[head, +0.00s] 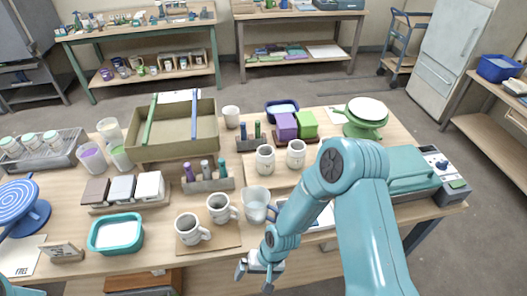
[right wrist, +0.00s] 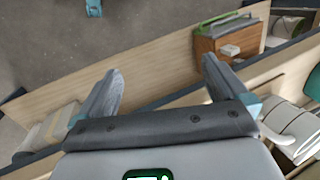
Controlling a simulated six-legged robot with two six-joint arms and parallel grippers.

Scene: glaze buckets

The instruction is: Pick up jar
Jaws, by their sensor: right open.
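Two whitish jars, a left one (head: 265,160) and a right one (head: 296,153), stand upright side by side near the middle of the table in the head view. The frames do not show which is the task's jar. My right gripper (head: 254,278) is at the table's front edge, well in front of the jars, and points down. In the right wrist view its two fingers (right wrist: 160,88) are spread with nothing between them. Neither jar can be made out for sure in that view. My left gripper is out of view.
Two mugs (head: 191,228) (head: 221,208) on a board and a translucent pitcher (head: 257,205) stand close to my right gripper. A tool block (head: 208,184) and a large olive bin (head: 175,148) lie further left. My right arm covers part of the table's right side.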

